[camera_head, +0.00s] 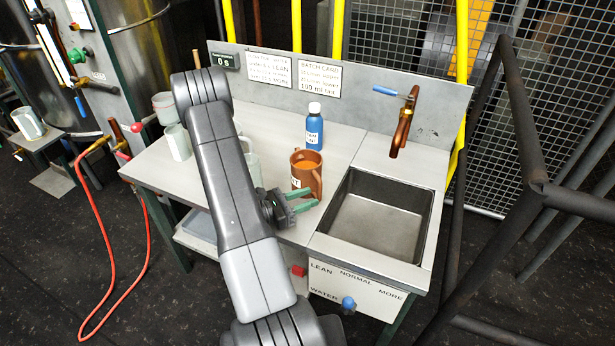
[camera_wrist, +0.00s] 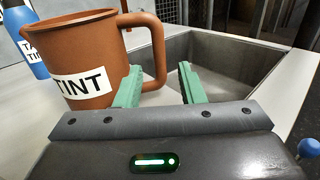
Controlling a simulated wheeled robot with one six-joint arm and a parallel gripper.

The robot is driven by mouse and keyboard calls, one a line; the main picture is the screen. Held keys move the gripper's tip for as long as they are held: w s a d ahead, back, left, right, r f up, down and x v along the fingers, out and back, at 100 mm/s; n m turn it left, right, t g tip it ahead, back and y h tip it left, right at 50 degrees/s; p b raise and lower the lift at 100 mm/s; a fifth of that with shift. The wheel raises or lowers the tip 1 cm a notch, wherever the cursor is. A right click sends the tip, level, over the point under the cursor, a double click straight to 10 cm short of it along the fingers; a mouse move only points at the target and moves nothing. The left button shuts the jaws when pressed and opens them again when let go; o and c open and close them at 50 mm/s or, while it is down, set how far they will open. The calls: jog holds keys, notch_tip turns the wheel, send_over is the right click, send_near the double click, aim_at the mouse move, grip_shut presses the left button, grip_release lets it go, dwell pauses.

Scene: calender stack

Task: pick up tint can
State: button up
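The tint can (camera_head: 301,178) is a brown jug with orange contents, standing upright on the bench beside the sink. In the wrist view the can (camera_wrist: 88,50) shows a white label reading TINT and a loop handle on its right side. My gripper (camera_head: 312,198) is in front of the can at its handle side, with green fingers. In the wrist view the gripper (camera_wrist: 160,70) is open, and the handle's lower part shows between and just beyond the fingertips. I cannot tell whether the left finger touches the can or its handle.
A blue bottle (camera_head: 314,130) stands behind the can. The steel sink (camera_head: 436,222) with a copper tap (camera_head: 403,125) is to the right. Pale jugs (camera_head: 178,142) stand at the bench's left, partly behind my arm. A blue knob (camera_head: 348,303) is on the front panel.

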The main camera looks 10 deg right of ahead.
aim_at(319, 198)
jog(key=shift+p+x, duration=0.4)
jog(key=shift+x, duration=1.95)
grip_shut()
